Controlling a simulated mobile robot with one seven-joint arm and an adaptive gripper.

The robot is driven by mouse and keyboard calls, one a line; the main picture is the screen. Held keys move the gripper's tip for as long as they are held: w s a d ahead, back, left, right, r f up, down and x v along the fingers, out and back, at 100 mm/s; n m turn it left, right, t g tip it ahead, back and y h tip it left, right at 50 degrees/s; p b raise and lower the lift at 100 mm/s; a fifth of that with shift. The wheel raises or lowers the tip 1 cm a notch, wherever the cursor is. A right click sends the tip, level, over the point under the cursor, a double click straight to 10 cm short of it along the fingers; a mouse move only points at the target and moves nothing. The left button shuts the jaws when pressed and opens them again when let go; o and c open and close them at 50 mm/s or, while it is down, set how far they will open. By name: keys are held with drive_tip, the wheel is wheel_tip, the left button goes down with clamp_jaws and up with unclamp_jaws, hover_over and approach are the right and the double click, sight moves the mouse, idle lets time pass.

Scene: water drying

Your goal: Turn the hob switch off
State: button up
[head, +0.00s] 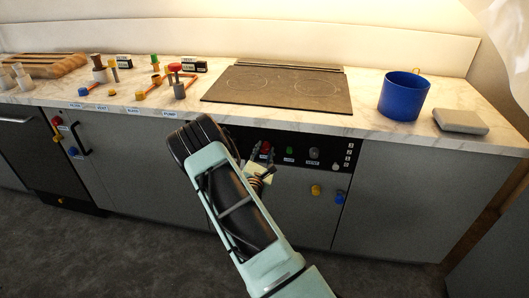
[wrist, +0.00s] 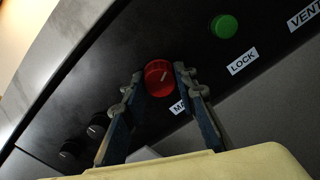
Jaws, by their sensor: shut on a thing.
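A red round knob (wrist: 159,78) with a pale pointer line sits on the black control panel (head: 324,143) below the hob (head: 278,88). In the wrist view my gripper (wrist: 161,75) has a finger on each side of the knob and is shut on it. The label beside the knob is partly hidden by a finger. In the head view my gripper (head: 264,151) is at the panel's left part, and the red knob (head: 266,147) shows only in part there. I cannot read which way its pointer faces in words.
A green button (wrist: 224,26) labelled LOCK lies right of the red knob, and black knobs (wrist: 73,149) lie lower left. A blue pot (head: 404,96) and a grey box (head: 460,121) stand on the counter right of the hob. Pipes and valves (head: 178,86) stand at left.

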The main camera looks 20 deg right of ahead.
drive_tip(key=m+b, duration=0.1)
drive_tip(key=m, duration=0.3)
drive_tip(key=shift+m+b, duration=0.35)
drive_tip(key=shift+m, duration=0.05)
idle(0.4)
drive_tip(key=o, duration=1.2)
drive_tip(key=shift+c, duration=0.2)
drive_tip(key=v, duration=1.2)
